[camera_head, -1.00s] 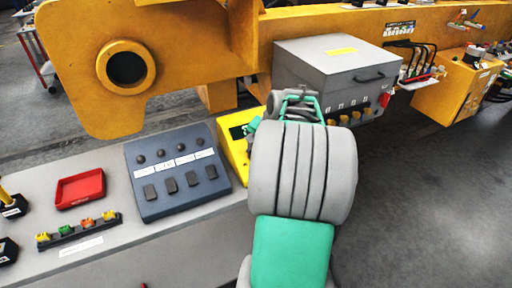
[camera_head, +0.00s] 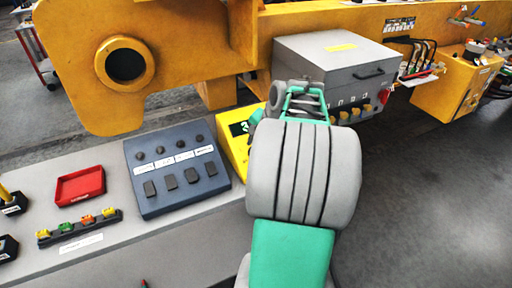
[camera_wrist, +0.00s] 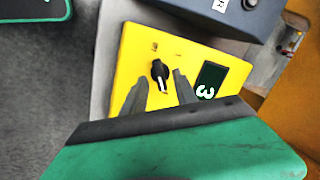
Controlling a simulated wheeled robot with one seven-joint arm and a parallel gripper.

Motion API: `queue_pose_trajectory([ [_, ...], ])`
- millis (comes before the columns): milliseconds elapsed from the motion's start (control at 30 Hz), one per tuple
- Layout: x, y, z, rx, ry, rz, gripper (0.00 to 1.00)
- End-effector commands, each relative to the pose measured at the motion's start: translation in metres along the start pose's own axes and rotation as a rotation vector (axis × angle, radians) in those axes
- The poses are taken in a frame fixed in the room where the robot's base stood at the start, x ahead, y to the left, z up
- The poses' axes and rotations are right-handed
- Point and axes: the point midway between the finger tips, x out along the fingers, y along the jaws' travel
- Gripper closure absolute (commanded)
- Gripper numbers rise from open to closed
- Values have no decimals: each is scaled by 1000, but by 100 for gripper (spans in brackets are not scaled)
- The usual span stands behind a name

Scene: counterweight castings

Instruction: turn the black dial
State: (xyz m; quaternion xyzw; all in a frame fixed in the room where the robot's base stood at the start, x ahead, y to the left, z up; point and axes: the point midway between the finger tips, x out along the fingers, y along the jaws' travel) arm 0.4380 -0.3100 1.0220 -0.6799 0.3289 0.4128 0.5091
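The black dial (camera_wrist: 160,74) sits on a yellow control box (camera_wrist: 133,50), with a white mark on its lower end. A dark display (camera_wrist: 208,80) beside it shows a green-white 3. My gripper (camera_wrist: 160,79) is open, with one dark finger on each side of the dial's lower part in the wrist view. I cannot tell whether either finger touches it. In the head view, the yellow box (camera_head: 228,125) shows partly behind my arm, its display (camera_head: 240,128) visible. The dial and fingertips are hidden there by my arm.
A blue-grey button panel (camera_head: 178,172) stands left of the yellow box on a grey bench. A red tray (camera_head: 80,186) and a strip of coloured parts (camera_head: 80,228) lie farther left.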

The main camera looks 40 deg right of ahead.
Motion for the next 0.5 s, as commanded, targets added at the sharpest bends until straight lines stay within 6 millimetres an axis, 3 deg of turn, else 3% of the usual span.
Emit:
queue_pose_trajectory([
  [200, -45, 0, -2, 1, 5, -2, 65],
  [500, -57, 0, 0, 1, 1, 0, 65],
])
